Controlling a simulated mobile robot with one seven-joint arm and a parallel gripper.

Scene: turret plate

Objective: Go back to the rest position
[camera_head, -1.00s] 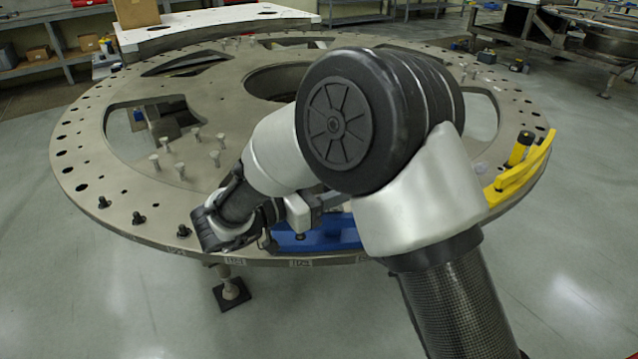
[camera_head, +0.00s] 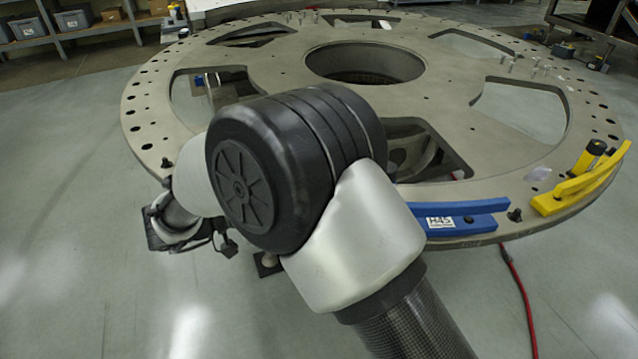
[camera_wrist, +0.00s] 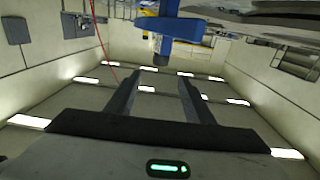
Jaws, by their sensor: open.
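My gripper (camera_wrist: 164,82) shows in the wrist view with its two dark fingers apart and nothing between them. In the head view, my arm's wrist end (camera_head: 172,225) hangs just outside the plate's left front edge, over the floor; the fingers cannot be made out there. The large round turret plate (camera_head: 440,70) fills the upper part of the head view. A blue bracket (camera_head: 470,221) with a white label lies at its front rim, its left end hidden behind my arm. A yellow bracket (camera_head: 575,187) with a black knob is at the right rim.
Several pale bolts (camera_head: 513,62) stand on the plate's far right. A red cable (camera_head: 518,285) runs down to the floor at right. Shelves with grey bins (camera_head: 75,20) stand at back left. The floor (camera_head: 75,230) at left is clear. A blue upright (camera_wrist: 172,25) shows in the wrist view.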

